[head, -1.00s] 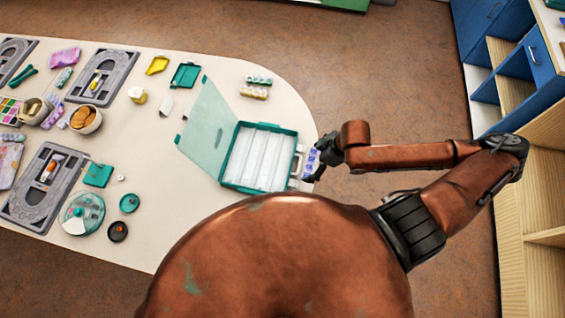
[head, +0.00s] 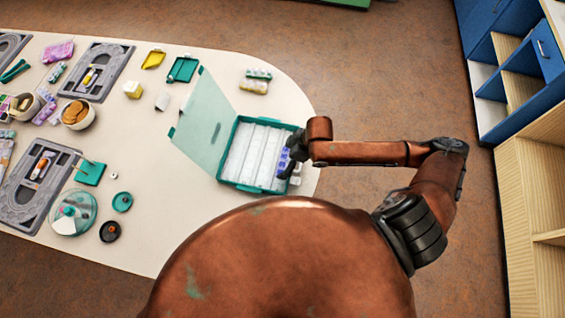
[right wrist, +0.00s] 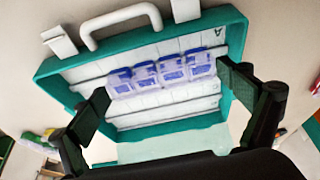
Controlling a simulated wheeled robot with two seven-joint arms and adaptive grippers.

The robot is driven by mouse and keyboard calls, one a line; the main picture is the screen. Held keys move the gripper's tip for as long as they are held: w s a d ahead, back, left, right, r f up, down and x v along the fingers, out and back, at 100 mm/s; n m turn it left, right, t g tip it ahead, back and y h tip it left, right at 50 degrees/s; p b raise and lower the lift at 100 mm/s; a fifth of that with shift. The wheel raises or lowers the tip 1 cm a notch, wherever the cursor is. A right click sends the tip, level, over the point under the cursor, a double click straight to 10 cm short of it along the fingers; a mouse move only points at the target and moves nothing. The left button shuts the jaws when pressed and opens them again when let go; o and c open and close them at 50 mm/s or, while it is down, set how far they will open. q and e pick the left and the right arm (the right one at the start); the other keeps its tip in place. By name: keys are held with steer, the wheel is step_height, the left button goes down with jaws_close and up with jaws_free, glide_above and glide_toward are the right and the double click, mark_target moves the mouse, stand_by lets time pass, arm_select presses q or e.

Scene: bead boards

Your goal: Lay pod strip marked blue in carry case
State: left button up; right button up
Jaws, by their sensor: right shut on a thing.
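The pod strip with blue lids (head: 284,157) is between the fingers of my right gripper (head: 290,158). In the right wrist view the strip (right wrist: 160,74) has several clear pods with blue lids, and my right gripper (right wrist: 168,84) holds it end to end. The carry case (head: 226,180) is teal with a white grooved inside, and its clear lid (head: 203,124) stands open to the left. The strip is over the right part of the case (right wrist: 232,42); whether it touches the floor of the case cannot be told. My left gripper is not in view.
Two other pod strips, one green-lidded (head: 259,74) and one yellow-lidded (head: 254,86), lie behind the case. Bead boards (head: 110,66), bowls (head: 78,114) and small containers fill the left of the table. The table's rounded right edge is close to the case.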

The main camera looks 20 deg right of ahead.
mark_target(283, 163)
steer(key=shift+w+a+f, duration=0.25)
steer(key=shift+w+f, duration=0.05)
steer(key=shift+f, duration=0.15)
step_height(283, 163, down, 3)
steer(key=shift+w+a+f+b, duration=0.1)
steer(key=shift+f+b, duration=0.1)
steer(key=shift+b, duration=0.15)
steer(key=o, duration=0.9)
steer(key=shift+c, duration=0.2)
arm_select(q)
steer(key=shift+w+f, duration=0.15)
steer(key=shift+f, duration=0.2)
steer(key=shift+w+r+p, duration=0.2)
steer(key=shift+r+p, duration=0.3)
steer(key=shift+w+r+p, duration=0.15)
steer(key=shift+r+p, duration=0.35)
arm_select(e)
steer(key=v, duration=1.2)
